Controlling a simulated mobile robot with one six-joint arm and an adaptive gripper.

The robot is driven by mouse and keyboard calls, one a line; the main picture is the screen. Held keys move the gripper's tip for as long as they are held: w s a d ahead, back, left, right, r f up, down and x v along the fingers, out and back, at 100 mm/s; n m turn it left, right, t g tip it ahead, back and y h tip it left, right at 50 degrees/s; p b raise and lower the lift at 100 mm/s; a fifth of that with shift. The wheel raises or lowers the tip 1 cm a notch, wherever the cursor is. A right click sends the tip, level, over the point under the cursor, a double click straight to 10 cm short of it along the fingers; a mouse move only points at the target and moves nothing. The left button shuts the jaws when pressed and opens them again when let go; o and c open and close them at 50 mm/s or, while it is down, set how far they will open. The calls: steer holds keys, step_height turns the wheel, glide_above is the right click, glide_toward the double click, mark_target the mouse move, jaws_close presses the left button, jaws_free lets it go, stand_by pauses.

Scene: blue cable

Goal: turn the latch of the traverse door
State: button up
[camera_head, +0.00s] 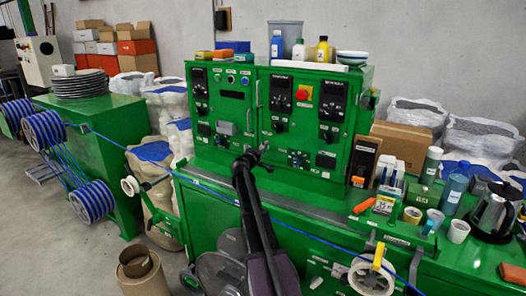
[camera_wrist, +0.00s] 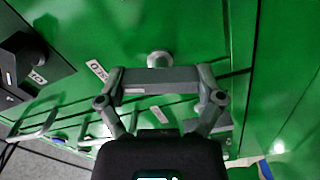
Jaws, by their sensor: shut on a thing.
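The latch shows in the wrist view as a grey bar (camera_wrist: 160,80) lying across the picture, on a green panel (camera_wrist: 215,25) with a round silver knob (camera_wrist: 159,60) just above its middle. My gripper (camera_wrist: 160,88) has one finger at each end of the bar and is shut on it. A white label with partly readable letters is left of the bar, and another is below it. In the head view my gripper (camera_head: 256,154) is at the lower middle of the green control cabinet (camera_head: 255,84). The latch cannot be made out clearly there.
A black box (camera_wrist: 32,65) juts from the panel at left in the wrist view. In the head view, a blue cable (camera_head: 215,193) crosses in front of the bench. Bottles and cups (camera_head: 433,165) crowd the bench at right, and containers (camera_head: 322,50) stand on the cabinet.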

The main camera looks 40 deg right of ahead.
steer(key=n, duration=0.3)
steer(key=shift+s+d, duration=0.1)
steer(key=shift+n, duration=0.4)
steer(key=o, duration=0.9)
steer(key=shift+c, duration=0.2)
steer(key=shift+a, duration=0.3)
steer(key=v, duration=1.1)
steer(key=shift+s+a, duration=0.15)
steer(key=shift+a, duration=0.1)
